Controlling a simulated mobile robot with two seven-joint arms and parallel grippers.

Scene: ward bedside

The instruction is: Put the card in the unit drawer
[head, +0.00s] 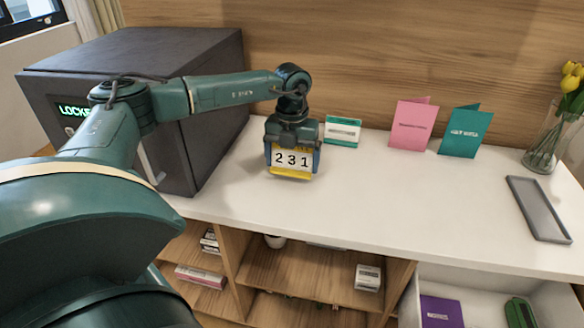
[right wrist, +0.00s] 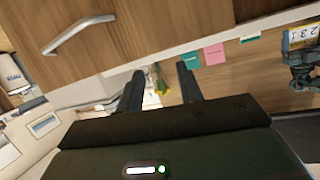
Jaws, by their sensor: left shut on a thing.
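A pink folded card (head: 411,126) and a teal folded card (head: 465,132) stand upright at the back of the white unit top (head: 400,200). They also show small in the right wrist view, the pink one (right wrist: 214,54) and the teal one (right wrist: 189,60). An open drawer (head: 487,300) at the lower right holds a purple card or booklet (head: 441,312) and a green object (head: 520,313). My left gripper (head: 291,150) is shut on a yellow-edged sign reading 231 (head: 291,160), over the unit top. My right gripper (right wrist: 159,92) is open, its fingers apart.
A dark safe (head: 150,85) with a green display stands left. A small green-and-white box (head: 343,131) is behind my left gripper. A grey tray (head: 538,208) and a vase of yellow tulips (head: 550,140) are at the right. The unit top's middle is clear.

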